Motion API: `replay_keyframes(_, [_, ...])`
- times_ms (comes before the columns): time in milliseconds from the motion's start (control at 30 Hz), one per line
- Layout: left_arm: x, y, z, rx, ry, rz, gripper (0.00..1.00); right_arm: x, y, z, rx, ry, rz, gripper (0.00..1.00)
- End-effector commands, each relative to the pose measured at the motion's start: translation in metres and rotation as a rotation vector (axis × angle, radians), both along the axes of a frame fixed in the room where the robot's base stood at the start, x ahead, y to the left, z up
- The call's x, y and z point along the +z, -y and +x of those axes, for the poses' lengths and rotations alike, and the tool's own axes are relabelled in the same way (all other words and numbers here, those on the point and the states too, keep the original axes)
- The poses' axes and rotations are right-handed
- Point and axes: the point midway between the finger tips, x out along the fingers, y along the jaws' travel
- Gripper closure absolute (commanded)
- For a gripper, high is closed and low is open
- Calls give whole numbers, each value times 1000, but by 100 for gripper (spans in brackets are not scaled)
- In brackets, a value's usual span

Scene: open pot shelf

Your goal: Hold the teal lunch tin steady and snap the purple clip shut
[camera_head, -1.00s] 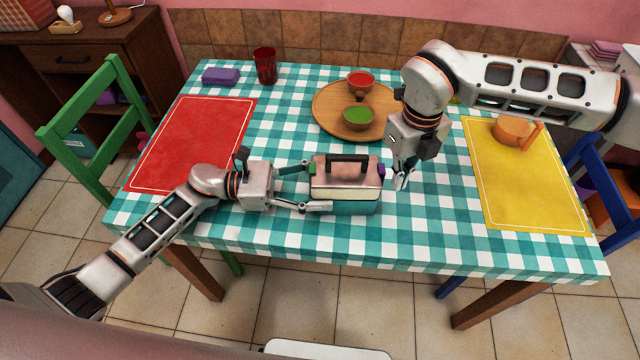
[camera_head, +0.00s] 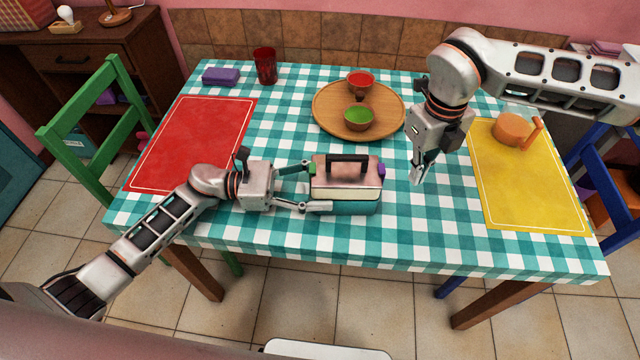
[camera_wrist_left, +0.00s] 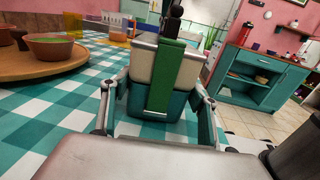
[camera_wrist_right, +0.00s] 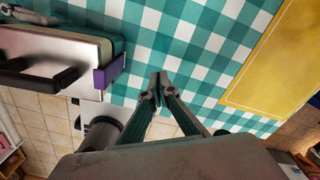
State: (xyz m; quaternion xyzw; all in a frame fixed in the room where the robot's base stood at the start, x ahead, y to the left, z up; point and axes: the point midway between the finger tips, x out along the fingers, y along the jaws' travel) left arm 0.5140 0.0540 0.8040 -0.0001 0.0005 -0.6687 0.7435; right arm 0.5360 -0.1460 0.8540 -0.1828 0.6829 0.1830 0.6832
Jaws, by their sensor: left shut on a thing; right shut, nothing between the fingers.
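The teal lunch tin (camera_head: 350,207) stands upright on the checked tablecloth, with a cream band, a pinkish metal lid and a black handle (camera_head: 348,158). My left gripper (camera_head: 308,190) is shut on the tin from its left; the left wrist view shows a finger on each side and the green clip (camera_wrist_left: 174,75) facing me. The purple clip (camera_head: 381,170) is on the tin's right end. In the right wrist view the purple clip (camera_wrist_right: 109,70) lies against the tin's end, but I cannot tell whether it is fastened. My right gripper (camera_head: 416,181) is shut and empty, right of the clip and apart from it.
A round wooden tray (camera_head: 330,128) with a red-filled bowl (camera_head: 361,82) and a green-filled bowl (camera_head: 359,117) stands behind the tin. A red mat (camera_head: 195,140) is left; a yellow mat (camera_head: 525,185) with an orange cup (camera_head: 512,130) is right.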

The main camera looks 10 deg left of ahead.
Motion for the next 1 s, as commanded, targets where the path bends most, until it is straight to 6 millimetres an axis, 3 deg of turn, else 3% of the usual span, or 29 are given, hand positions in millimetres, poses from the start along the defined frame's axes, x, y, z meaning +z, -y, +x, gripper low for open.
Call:
replay_keyframes(700, [-1, 0, 0, 0, 0, 1, 69, 64, 0, 0, 1, 1, 0, 100])
replay_keyframes(1000, [-1, 0, 0, 0, 0, 1, 69, 70, 0, 0, 1, -1, -1, 100])
